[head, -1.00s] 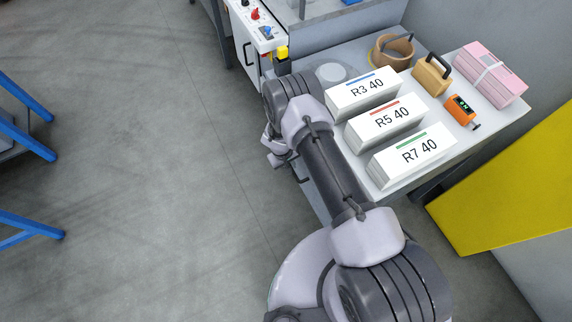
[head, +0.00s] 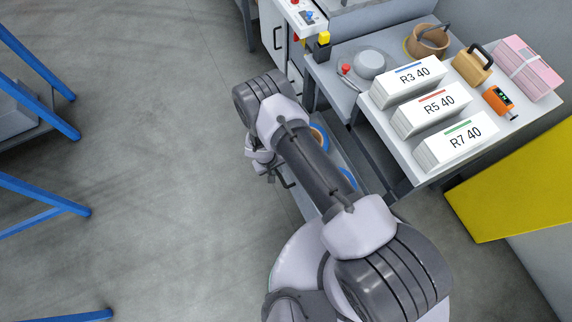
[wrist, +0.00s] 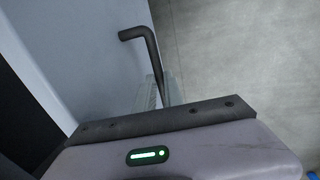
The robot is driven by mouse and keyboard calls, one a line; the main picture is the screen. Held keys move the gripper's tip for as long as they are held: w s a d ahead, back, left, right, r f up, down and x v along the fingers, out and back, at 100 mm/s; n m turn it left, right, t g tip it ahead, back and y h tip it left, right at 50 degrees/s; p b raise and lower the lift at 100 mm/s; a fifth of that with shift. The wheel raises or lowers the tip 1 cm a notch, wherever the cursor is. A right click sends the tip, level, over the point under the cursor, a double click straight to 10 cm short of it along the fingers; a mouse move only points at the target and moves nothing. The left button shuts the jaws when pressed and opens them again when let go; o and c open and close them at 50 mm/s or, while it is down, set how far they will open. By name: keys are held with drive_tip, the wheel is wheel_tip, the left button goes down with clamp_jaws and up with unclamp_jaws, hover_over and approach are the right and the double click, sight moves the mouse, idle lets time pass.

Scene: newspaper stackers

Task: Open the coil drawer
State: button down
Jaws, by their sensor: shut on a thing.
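The coil drawer (head: 306,200) stands pulled out from under the table, largely hidden by my arm. Parts of coils with tan and blue rings (head: 319,136) show inside it. Its grey-blue front panel (wrist: 85,45) fills the left of the wrist view. A dark bent bar handle (wrist: 139,34) stands off that panel and also shows in the head view (head: 288,183). My gripper (head: 272,172) is at the drawer front, shut on the handle.
The table (head: 398,148) above holds white stacks marked R3 40 (head: 408,80), R5 40 (head: 430,108) and R7 40 (head: 457,140). A control cabinet (head: 283,45) stands behind. Blue frame legs (head: 40,125) are at left. The floor between is clear.

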drive_tip(key=shift+s+a, duration=0.2)
drive_tip(key=shift+a, duration=0.45)
drive_tip(key=c, duration=1.5)
unclamp_jaws()
drive_tip(key=shift+o, duration=0.2)
drive_tip(key=a+r+p, duration=0.1)
drive_tip(key=r+p, duration=0.1)
drive_tip(key=r, duration=0.6)
drive_tip(key=s+a+r+p, duration=0.1)
drive_tip(key=a+r+p, duration=0.1)
drive_tip(key=r, duration=0.7)
drive_tip(key=shift+s+p, duration=0.15)
drive_tip(key=shift+p, duration=0.7)
drive_tip(key=shift+r, duration=0.1)
